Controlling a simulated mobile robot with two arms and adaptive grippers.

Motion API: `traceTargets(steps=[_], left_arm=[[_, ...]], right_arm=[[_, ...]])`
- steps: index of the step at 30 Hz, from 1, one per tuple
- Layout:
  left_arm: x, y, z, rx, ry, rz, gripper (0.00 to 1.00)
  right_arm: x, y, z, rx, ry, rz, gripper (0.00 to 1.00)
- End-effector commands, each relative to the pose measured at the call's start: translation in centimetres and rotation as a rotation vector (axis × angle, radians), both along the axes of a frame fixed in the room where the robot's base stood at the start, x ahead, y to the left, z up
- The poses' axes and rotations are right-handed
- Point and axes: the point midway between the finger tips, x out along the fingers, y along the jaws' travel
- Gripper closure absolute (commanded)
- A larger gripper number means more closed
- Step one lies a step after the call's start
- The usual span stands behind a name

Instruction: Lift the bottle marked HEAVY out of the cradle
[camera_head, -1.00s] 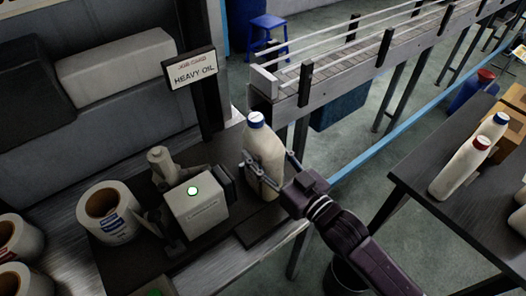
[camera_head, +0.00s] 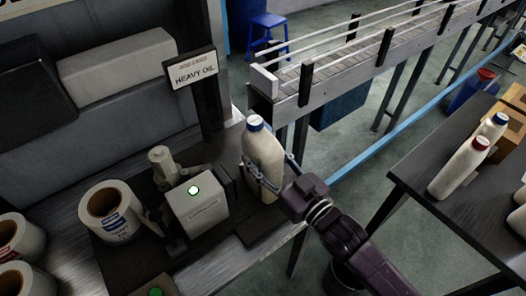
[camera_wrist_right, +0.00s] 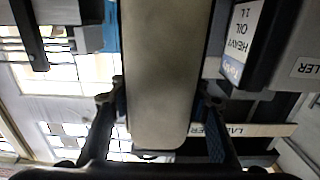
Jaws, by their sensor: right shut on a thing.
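The white bottle with a blue cap (camera_head: 262,152) stands nearly upright beside the grey labeller box (camera_head: 203,209). My right gripper (camera_head: 265,178) is shut around its lower body in the head view. In the right wrist view the bottle (camera_wrist_right: 166,70) sits between the fingers of my right gripper (camera_wrist_right: 162,105), and the side facing that camera is blank. The cradle is not clearly visible; whether the bottle's base touches a support cannot be told. My left gripper is out of view.
A HEAVY OIL job card (camera_head: 192,72) stands behind the labeller. A label roll (camera_head: 111,213) is at its left. A conveyor (camera_head: 345,66) runs behind the bottle. A dark table (camera_head: 425,165) at right holds a red-capped bottle (camera_head: 461,168) and a blue-capped one (camera_head: 494,133).

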Motion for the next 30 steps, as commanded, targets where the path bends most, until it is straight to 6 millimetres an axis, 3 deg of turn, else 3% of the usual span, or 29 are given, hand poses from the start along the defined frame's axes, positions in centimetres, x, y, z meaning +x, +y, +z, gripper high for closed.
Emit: traceTargets(steps=[11,12,17,30], left_arm=[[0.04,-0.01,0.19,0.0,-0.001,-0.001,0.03],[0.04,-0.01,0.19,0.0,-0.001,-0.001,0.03],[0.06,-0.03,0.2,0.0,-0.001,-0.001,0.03],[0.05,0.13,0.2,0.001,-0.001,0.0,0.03]], right_arm=[[-0.35,0.15,0.06,0.003,0.001,0.001,1.0],[-0.35,0.15,0.06,0.003,0.001,0.001,0.54],[-0.32,0.14,0.08,0.002,0.0,0.001,0.36],[-1.11,-0.48,0.03,0.002,0.0,0.0,0.36]])
